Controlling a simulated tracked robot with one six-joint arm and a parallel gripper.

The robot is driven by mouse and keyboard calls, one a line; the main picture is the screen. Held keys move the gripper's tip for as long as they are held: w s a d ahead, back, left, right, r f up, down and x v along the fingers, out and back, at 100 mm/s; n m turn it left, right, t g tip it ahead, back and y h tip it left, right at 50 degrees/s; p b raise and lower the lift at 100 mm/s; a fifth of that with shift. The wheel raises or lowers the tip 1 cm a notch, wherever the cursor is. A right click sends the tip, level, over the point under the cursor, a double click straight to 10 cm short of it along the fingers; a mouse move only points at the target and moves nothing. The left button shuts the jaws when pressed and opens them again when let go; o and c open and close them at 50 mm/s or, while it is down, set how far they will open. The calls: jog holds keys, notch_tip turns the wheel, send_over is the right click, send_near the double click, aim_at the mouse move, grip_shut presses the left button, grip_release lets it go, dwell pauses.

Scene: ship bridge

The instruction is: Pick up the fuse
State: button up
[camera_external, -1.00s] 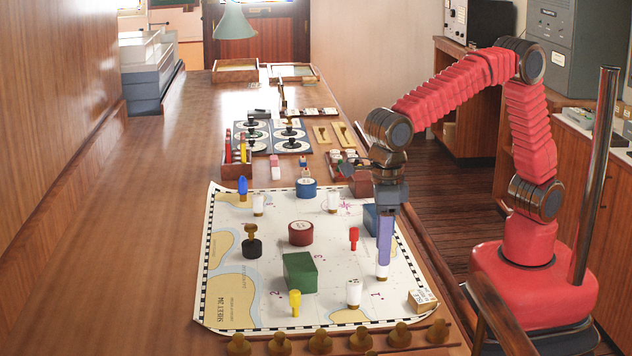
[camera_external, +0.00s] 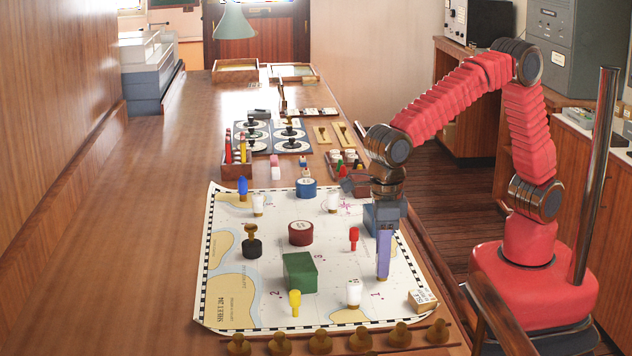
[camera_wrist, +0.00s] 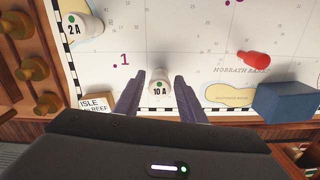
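A white fuse marked 10 A (camera_wrist: 160,88) stands upright on the chart, between my fingers in the wrist view. My gripper (camera_wrist: 159,77) is open around it, with a small gap on each side. In the external view my gripper (camera_external: 383,274) points straight down at the chart's right side, and its purple fingers hide the 10 A fuse. Another white fuse, marked 2 A (camera_wrist: 82,26), stands to the left in the wrist view and near the chart's front in the external view (camera_external: 353,293). More white fuses (camera_external: 258,205) (camera_external: 333,202) stand farther back.
The chart (camera_external: 235,305) also holds a green block (camera_external: 300,272), a dark red round tin (camera_external: 301,233), a red peg (camera_external: 354,238) and a yellow peg (camera_external: 295,302). A blue box (camera_wrist: 287,103) lies right of my gripper in the wrist view. A small labelled block (camera_external: 423,300) is near the front right corner.

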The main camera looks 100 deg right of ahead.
jog(key=c, duration=0.8)
jog(key=shift+r, duration=0.1)
notch_tip(320, 180, up, 10)
jog(key=shift+f, duration=0.1)
dwell(0.6)
